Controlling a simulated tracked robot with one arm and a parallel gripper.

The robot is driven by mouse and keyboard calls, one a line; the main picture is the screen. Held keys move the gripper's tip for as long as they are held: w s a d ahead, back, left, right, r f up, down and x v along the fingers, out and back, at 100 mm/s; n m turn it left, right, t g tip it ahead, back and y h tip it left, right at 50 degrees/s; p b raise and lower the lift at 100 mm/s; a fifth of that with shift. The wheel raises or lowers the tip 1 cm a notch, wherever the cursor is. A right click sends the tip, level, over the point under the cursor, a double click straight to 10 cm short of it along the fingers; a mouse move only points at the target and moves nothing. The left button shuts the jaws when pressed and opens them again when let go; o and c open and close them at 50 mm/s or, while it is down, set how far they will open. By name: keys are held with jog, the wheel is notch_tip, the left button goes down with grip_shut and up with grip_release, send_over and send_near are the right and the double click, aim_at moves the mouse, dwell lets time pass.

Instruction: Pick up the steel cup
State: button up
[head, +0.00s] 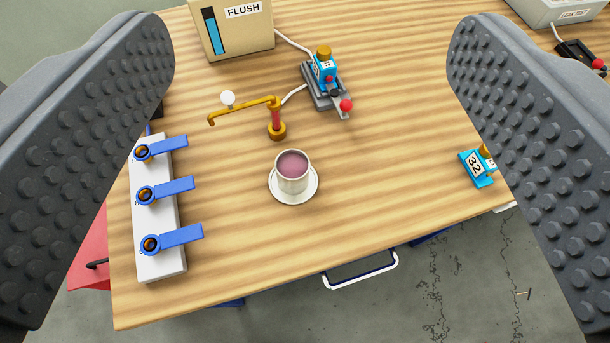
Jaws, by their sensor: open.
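A small pale cup (292,184) with purplish contents stands upright on a white saucer (308,196) near the middle of the wooden table (390,190). It is the only cup in view, and its surface looks whitish rather than clearly steel. My gripper (311,60) is open and empty. Its two grey studded fingers fill the left and right sides of the view, with the cup and saucer in the gap between them, below the fingertips in the picture. The cup appears well beyond the fingers, not touching them.
A brass spout (276,120) stands just behind the cup. Blue-levered valves (160,210) line the left edge. A beige FLUSH box (233,28) and a blue device on a grey base (325,85) stand farther back. A blue block marked 32 (476,168) sits right.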

jog(key=w+f, duration=0.4)
jog(key=f, duration=1.2)
jog(key=g+y+b, duration=0.1)
jog(key=b, duration=0.1)
send_near(292, 158)
jog(key=x, duration=0.3)
jog(key=shift+s+d+f+b, duration=0.1)
jog(key=shift+s+f+b, duration=0.1)
jog(key=shift+b, duration=0.2)
jog(key=shift+w+f, duration=0.1)
jog(key=shift+w, duration=0.65)
jog(key=b+x, duration=0.1)
jog(key=x, duration=0.4)
jog(key=shift+b, duration=0.35)
jog(key=shift+c, duration=0.3)
jog(key=c, duration=1.1)
jog(key=shift+o, duration=0.2)
